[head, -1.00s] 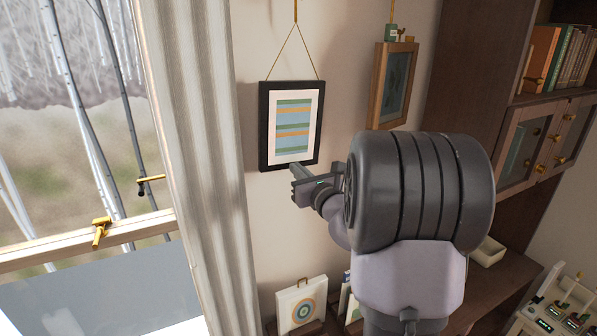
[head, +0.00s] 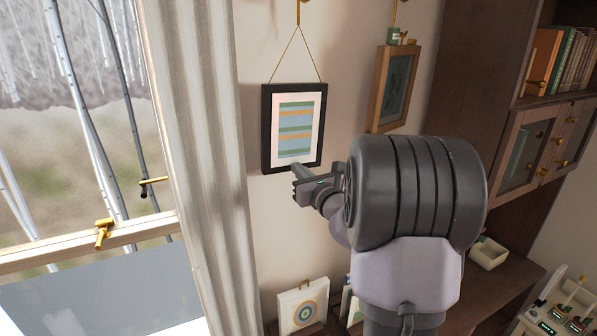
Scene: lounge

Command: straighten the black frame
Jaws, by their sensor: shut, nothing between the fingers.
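The black frame (head: 266,130) hangs on the wall from a cord on a brass hook (head: 299,12). It holds a white mat and a print of blue, green and orange stripes. It looks close to level, though the slanted view makes a small tilt hard to judge. My arm hides the wall to the lower right.
A wooden frame (head: 376,90) hangs to the right, near a dark bookcase (head: 480,70). A curtain (head: 205,150) and a window are on the left.

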